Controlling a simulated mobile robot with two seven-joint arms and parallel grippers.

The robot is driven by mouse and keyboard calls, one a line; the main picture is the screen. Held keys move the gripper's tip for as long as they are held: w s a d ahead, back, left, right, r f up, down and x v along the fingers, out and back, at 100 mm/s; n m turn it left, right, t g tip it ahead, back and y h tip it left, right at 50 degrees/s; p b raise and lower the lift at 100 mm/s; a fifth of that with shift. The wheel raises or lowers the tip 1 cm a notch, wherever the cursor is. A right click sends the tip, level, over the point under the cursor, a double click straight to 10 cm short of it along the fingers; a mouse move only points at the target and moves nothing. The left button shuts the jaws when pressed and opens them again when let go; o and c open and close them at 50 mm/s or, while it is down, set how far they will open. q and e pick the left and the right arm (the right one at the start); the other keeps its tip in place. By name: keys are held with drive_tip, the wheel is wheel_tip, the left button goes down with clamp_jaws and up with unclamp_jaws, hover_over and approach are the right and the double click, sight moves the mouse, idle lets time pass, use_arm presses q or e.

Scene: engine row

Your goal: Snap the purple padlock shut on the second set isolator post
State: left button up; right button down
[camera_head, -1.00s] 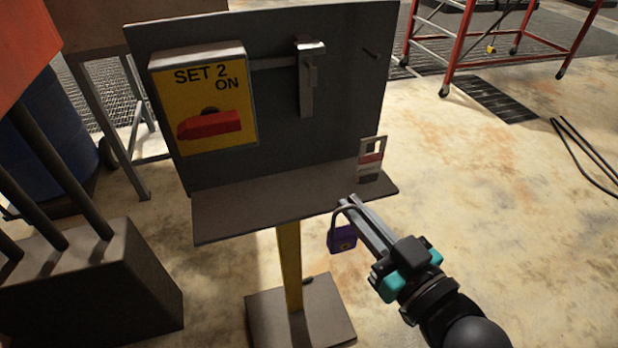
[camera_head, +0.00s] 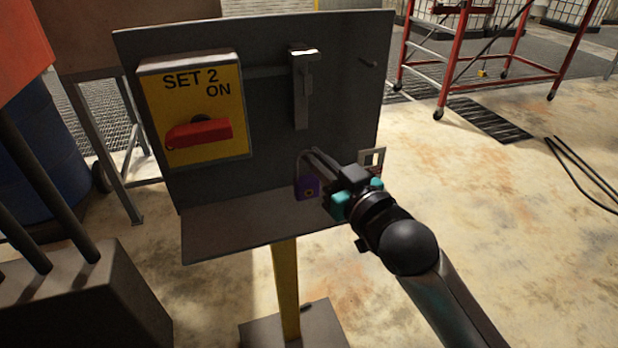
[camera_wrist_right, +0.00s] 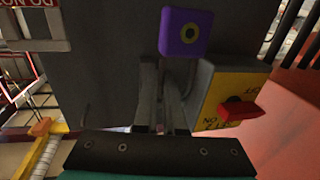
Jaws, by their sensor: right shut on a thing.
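The purple padlock (camera_head: 308,187) hangs by its grey shackle from my right gripper (camera_head: 314,153), which is shut on the shackle. I cannot tell whether the shackle is open or closed. In the right wrist view the padlock body (camera_wrist_right: 187,32) shows beyond my fingers (camera_wrist_right: 163,75). The padlock is in front of the dark post panel (camera_head: 260,150), above its shelf and below the metal hasp (camera_head: 301,92), apart from it. The yellow isolator box (camera_head: 193,110) reads "SET 2 ON" and its red handle (camera_head: 198,134) lies roughly level. My left gripper is out of view.
The shelf (camera_head: 235,230) juts out below the panel. A tag (camera_head: 372,158) stands at its right end, partly behind my right gripper. A red frame (camera_head: 450,75) stands behind; the floor to the right is mostly clear.

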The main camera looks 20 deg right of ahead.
drive_tip(key=w+f, duration=0.1)
drive_tip(key=f, duration=0.1)
drive_tip(key=w+f+b, duration=0.1)
drive_tip(key=f, duration=0.1)
drive_tip(key=w+f+b, duration=0.1)
drive_tip(key=f, duration=0.1)
drive_tip(key=shift+w, duration=0.4)
drive_tip(key=shift+f, duration=0.55)
drive_tip(key=c, duration=1)
unclamp_jaws()
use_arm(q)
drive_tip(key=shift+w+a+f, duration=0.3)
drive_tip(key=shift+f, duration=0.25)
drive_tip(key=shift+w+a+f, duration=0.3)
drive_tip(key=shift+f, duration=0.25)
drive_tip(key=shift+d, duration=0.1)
